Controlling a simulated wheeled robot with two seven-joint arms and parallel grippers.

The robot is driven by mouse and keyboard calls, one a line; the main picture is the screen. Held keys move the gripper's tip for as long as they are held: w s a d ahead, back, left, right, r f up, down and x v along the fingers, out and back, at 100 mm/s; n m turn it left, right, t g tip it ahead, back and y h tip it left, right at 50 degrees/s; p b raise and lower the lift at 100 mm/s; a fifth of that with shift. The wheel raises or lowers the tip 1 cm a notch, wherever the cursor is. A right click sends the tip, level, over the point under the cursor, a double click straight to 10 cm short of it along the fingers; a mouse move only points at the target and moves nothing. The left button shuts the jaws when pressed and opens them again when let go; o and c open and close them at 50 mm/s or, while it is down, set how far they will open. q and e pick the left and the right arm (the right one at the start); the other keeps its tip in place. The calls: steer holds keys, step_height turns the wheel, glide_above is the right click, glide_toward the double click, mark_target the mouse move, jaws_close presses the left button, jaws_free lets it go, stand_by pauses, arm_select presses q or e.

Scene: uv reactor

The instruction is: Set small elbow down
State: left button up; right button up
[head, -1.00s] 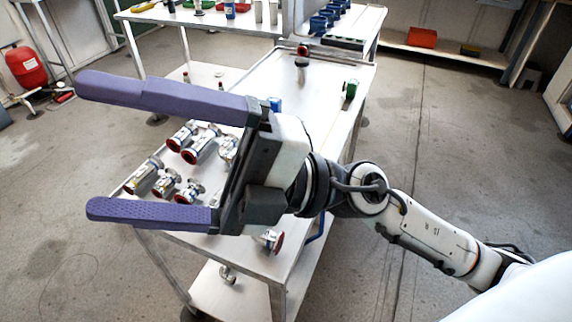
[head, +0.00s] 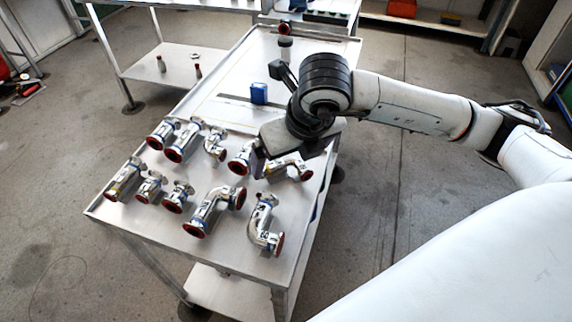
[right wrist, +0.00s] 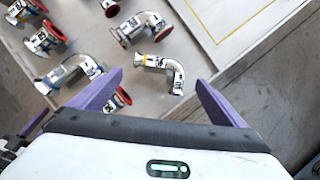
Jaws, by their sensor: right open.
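My right gripper (head: 262,158) is low over the near half of the metal table, partly hidden by its own wrist in the head view. In the right wrist view its two purple fingers (right wrist: 158,95) are spread wide with nothing held. A small shiny elbow (right wrist: 155,64) with a yellow band lies just beyond the fingertips. In the head view, an elbow with a red end (head: 288,170) lies beside the gripper, partly covered by it. I cannot tell whether these are the same piece. My left gripper is out of sight.
Several steel pipe fittings with red ends crowd the near table, including a larger elbow (head: 215,210) and another near the right edge (head: 264,227). A blue block (head: 259,93) stands farther back. The marked white area (head: 225,112) behind the fittings looks mostly clear.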

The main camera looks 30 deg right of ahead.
mark_target(280, 166)
steer(key=shift+w+p+x, duration=0.2)
steer(key=shift+p+x, duration=0.05)
steer(key=shift+x, duration=1.25)
steer(key=shift+w+p+x, duration=0.15)
steer(key=shift+p+x, duration=0.1)
steer(key=shift+x, duration=1.3)
steer(key=shift+a+r, duration=0.2)
steer(key=shift+r, duration=0.05)
steer(key=c, duration=1.4)
